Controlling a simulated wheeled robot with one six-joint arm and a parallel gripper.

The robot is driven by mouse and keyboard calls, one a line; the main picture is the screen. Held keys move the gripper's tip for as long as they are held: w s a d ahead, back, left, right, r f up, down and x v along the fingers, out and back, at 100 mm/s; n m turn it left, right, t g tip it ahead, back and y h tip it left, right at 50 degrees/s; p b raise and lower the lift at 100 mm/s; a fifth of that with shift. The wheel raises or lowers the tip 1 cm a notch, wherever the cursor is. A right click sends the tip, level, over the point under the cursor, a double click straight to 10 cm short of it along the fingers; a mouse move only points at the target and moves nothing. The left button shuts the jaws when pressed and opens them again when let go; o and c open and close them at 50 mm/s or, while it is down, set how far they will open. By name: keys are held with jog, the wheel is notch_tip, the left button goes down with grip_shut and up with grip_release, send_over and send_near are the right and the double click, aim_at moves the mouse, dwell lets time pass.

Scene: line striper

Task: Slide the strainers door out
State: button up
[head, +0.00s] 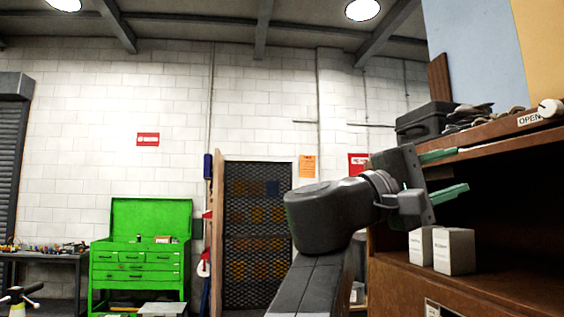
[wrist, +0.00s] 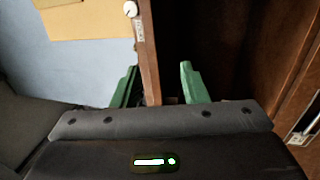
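A brown wooden cabinet (head: 410,285) stands at the right in the head view. Its lower front carries a pale label (head: 440,309), cut off and unreadable; a pale label plate (wrist: 299,138) also shows at the right of the wrist view. I cannot tell which panel is the strainers door. A wooden shelf board (head: 490,135) above the opening has a white knob (head: 551,109) and an OPEN label (head: 530,119). My gripper (head: 453,173) is open and empty at the cabinet opening. In the wrist view its green fingers (wrist: 160,82) stand either side of the board edge, contact unclear.
White boxes (head: 453,250) stand inside the opening. A dark case (head: 425,121) and dark loose items lie on the board. A green tool chest (head: 140,250) and a mesh door (head: 255,235) are at the back wall.

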aim_at(491, 152)
jog(key=shift+r+p+x, duration=0.2)
jog(key=shift+p+x, duration=0.3)
jog(key=shift+x, duration=2)
jog(key=shift+r+p+x, duration=0.25)
jog(key=shift+p+x, duration=0.2)
jog(key=shift+x, duration=2)
jog(key=shift+s, duration=0.1)
jog(key=shift+a, duration=0.1)
jog(key=shift+c, duration=0.4)
grip_shut()
jog(key=shift+a, duration=0.15)
